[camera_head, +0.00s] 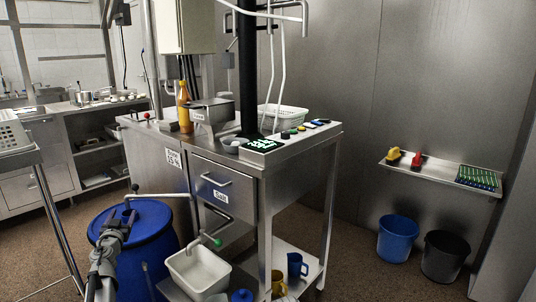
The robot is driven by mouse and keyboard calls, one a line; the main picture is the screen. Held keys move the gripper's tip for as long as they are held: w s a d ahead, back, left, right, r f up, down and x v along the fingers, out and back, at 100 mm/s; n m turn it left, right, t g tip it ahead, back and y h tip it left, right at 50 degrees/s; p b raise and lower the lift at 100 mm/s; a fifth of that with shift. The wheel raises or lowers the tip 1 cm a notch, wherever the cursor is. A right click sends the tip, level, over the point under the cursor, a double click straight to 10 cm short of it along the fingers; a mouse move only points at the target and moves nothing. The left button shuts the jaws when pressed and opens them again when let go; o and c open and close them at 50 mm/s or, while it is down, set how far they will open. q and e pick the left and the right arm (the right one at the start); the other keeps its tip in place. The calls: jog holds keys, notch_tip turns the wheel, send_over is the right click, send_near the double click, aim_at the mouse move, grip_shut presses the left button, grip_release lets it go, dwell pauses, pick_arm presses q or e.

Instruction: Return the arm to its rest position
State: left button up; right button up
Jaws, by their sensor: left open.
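My left gripper (128,212) is at the lower left, on my grey arm coming up from the bottom edge. It is open with nothing seen between its fingers. It appears in front of the blue barrel (152,240); I cannot tell whether they touch. My right gripper is not in view. One white perforated basket (283,117) stands at the back of the steel workbench. Another perforated basket (12,132) sits on a stand at the left edge, partly cut off.
The steel workbench (290,160) with drawers stands right of my arm. A white tub (198,272) and mugs are low down. A blue bucket (397,238) and a black bucket (445,256) stand under the wall shelf (440,172). Floor at lower right is clear.

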pick_arm(q)
jog(key=s+d+f+n+g+y, duration=0.1)
jog(key=s+d+f+g, duration=0.55)
jog(key=d, duration=0.65)
jog(key=s+d+f+n+g, duration=0.1)
jog(key=s+d+f+g, duration=0.2)
jog(key=s+d+f, duration=0.8)
jog(key=s+d+f+m+g+h, duration=0.2)
jog(key=s+d+m+g, duration=0.15)
jog(key=s+d, duration=0.65)
jog(key=s+d+f+m+g+h, duration=0.25)
jog(key=s+d+g, duration=0.25)
jog(key=s+d, duration=0.5)
notch_tip(320, 180, up, 33)
jog(key=p, duration=3.3)
jog(key=shift+w+r, duration=0.15)
jog(key=shift+w, duration=0.25)
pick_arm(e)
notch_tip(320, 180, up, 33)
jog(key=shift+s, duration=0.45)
